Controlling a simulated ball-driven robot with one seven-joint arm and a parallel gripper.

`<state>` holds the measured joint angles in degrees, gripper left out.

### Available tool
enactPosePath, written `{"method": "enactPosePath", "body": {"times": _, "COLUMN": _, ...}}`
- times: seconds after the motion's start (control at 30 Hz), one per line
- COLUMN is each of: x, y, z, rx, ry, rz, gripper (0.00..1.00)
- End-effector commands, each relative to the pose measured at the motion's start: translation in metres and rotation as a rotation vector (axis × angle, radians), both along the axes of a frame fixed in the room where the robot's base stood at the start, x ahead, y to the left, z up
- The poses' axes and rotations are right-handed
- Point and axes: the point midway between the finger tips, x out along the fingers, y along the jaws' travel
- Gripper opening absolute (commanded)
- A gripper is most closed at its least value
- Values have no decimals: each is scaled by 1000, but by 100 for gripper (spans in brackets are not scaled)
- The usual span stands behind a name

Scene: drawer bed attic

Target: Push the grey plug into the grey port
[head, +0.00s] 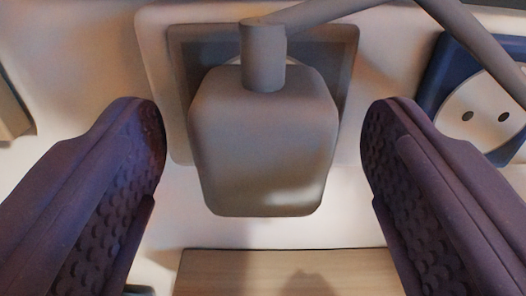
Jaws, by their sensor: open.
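The grey plug (264,150) is a rounded grey block in the middle of the head view. A grey cable leaves the short stub at its top and runs to the upper right. Behind it is the grey port (342,50), a square grey frame on a pale plate. The plug covers most of the port, so I cannot tell whether it is inside or only in front. My gripper (262,135) is open, with one dark purple finger on each side of the plug. Gaps show between both fingers and the plug.
A blue socket (440,75) with a round white face and two holes is at the right, partly behind my right finger. A wooden surface (285,275) lies below the plug. A brownish block (12,110) stands at the left edge.

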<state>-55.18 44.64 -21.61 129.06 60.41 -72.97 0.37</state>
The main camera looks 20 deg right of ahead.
Motion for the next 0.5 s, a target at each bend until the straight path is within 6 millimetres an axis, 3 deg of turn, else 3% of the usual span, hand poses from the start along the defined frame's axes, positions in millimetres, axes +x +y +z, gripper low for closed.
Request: {"method": "enactPosePath", "body": {"times": 0.5, "x": -67, "y": 24, "z": 1, "rx": -1, "ry": 1, "rz": 1, "gripper": 74}}
